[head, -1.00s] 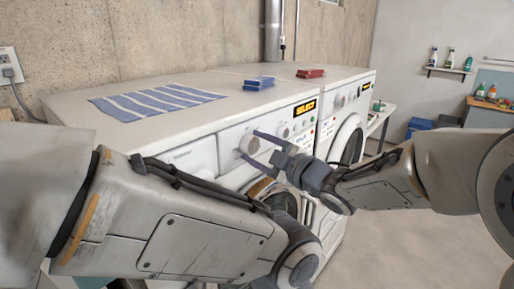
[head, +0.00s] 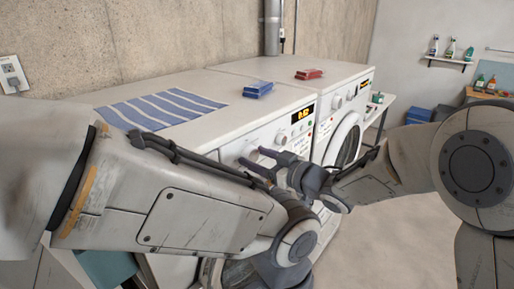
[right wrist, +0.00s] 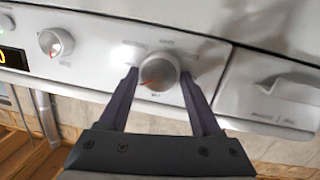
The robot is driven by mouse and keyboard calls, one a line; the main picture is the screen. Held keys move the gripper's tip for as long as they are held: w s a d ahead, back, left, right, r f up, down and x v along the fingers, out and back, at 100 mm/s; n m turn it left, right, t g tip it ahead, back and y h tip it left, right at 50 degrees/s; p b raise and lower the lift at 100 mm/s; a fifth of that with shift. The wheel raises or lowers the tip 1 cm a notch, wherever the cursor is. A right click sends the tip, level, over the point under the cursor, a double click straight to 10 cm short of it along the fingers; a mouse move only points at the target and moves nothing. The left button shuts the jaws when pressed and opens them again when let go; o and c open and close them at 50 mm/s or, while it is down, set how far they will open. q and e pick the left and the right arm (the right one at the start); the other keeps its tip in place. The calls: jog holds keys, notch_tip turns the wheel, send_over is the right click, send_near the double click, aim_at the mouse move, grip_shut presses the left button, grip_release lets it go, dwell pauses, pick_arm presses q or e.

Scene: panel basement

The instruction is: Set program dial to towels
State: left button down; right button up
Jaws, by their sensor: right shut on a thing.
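The large round dial (right wrist: 158,72) sits on the front panel of the nearer white washing machine (head: 230,122). In the right wrist view its red mark points to the lower left of the picture. Small labels ring it, too blurred to read. My right gripper (right wrist: 159,80) has one finger on each side of the dial and is shut on it. In the head view the right gripper (head: 251,157) reaches the panel from the right. The panel's lit display (head: 301,113) shows yellow characters, too small to read surely. My left arm crosses the foreground; its gripper is out of view.
A smaller knob (right wrist: 56,42) with a red mark is beside the dial, and a drawer front (right wrist: 275,95) is on its other side. A striped cloth (head: 160,108), a blue block (head: 258,89) and a red block (head: 309,74) lie on top. A second machine (head: 345,130) stands beyond.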

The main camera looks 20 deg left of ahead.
jog(key=m+p, duration=0.3)
jog(key=shift+w+r+g+p, duration=0.1)
jog(key=shift+r+g+p, duration=0.15)
jog(key=shift+g+p, duration=0.05)
jog(key=shift+w+d+f+m+g+p, duration=0.1)
jog(key=shift+m+g+p, duration=0.1)
jog(key=shift+m+p, duration=0.7)
jog(key=shift+f+m+g+p, duration=0.1)
jog(key=shift+m+g+p, duration=0.1)
jog(key=shift+m+p, duration=0.7)
jog(key=o, duration=1.4)
